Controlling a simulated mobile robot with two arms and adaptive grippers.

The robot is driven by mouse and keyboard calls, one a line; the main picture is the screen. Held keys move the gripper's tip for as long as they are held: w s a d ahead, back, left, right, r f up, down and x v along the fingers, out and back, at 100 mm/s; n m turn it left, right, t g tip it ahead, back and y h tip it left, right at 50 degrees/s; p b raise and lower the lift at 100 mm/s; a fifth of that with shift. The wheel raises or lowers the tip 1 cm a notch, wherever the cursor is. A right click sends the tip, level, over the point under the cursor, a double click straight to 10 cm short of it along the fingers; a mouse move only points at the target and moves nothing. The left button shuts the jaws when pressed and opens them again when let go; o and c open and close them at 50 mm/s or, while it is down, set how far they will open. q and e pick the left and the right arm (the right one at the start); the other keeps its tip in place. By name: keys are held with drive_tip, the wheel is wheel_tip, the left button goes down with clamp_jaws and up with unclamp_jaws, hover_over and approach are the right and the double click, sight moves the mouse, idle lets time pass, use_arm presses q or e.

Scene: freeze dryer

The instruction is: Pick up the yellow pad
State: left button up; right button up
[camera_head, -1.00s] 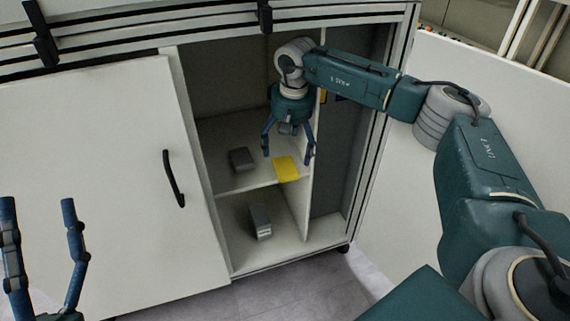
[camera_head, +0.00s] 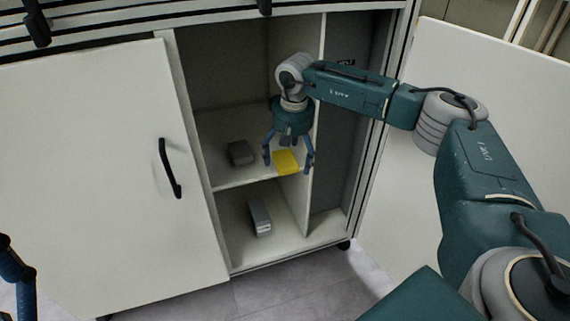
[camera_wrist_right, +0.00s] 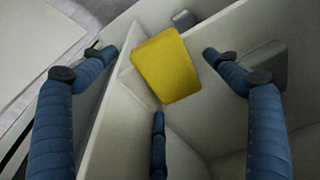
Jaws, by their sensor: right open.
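The yellow pad (camera_head: 286,162) lies on the upper shelf of the open cabinet, near the shelf's front edge and close to the upright divider. My right gripper (camera_head: 289,166) points down over the pad with its fingers spread to either side of it. In the right wrist view the pad (camera_wrist_right: 167,67) sits between the open fingers (camera_wrist_right: 160,75), with space between it and each finger. The right gripper is open and empty. Part of my left gripper (camera_head: 18,275) shows at the lower left edge; its fingertips are not clearly shown.
A dark grey box (camera_head: 240,153) stands left of the pad on the same shelf. A grey box (camera_head: 260,217) stands on the lower shelf. The closed white door (camera_head: 100,180) with a black handle (camera_head: 170,168) is on the left. The divider is close to the right finger.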

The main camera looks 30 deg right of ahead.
drive_tip(key=shift+c, duration=0.5)
drive_tip(key=c, duration=0.9)
drive_tip(key=shift+r, duration=0.1)
